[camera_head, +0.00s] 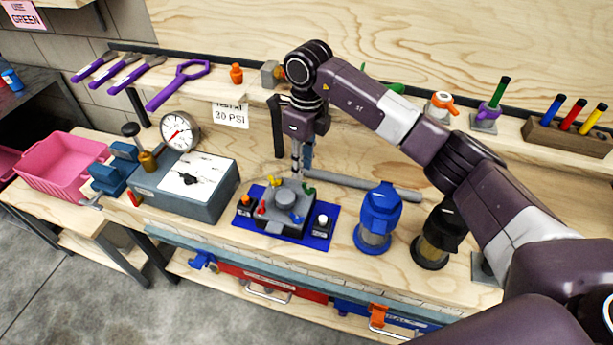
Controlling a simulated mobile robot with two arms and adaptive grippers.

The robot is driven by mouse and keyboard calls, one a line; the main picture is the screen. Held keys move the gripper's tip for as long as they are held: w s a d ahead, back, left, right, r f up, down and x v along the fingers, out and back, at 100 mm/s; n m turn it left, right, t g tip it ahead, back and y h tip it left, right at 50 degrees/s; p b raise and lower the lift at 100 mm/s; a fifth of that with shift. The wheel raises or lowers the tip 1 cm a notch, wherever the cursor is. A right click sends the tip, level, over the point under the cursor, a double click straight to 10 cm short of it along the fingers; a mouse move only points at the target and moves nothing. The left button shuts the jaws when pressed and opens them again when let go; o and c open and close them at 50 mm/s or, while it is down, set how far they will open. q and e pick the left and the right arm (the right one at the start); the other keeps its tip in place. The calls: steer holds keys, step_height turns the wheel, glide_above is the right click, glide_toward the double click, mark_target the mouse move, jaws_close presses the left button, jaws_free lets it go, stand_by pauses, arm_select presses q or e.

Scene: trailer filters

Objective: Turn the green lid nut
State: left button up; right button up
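A grey block fixture (290,222) sits on a blue mat (321,238) in the middle of the bench. Small coloured nuts stand on top of it, including a green one (309,189) at its back right, a yellow one (274,181) at the back left and a red one (263,208) at the front left. My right gripper (298,172) points down just above the back of the fixture, close to the green nut. Its fingers are narrow and small in view; I cannot tell whether they touch anything. My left gripper is not in view.
A blue-topped filter (376,220) and a black-topped filter (438,236) stand to the right. A grey box (190,184) with a gauge (178,131) stands left, beside a pink basket (66,166). A grey bar (365,187) lies behind the blue filter. Purple tools (178,85) lie on the back shelf.

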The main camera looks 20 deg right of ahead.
mark_target(309, 186)
steer(key=shift+d+r+h, duration=0.2)
steer(key=shift+d+h, duration=0.1)
steer(key=shift+d, duration=0.35)
steer(key=shift+d+f, duration=0.1)
steer(key=shift+d, duration=0.05)
step_height(309, 186, down, 6)
steer(key=shift+f+p, duration=0.1)
steer(key=shift+p, duration=1)
steer(key=shift+f, duration=0.6)
jaws_close()
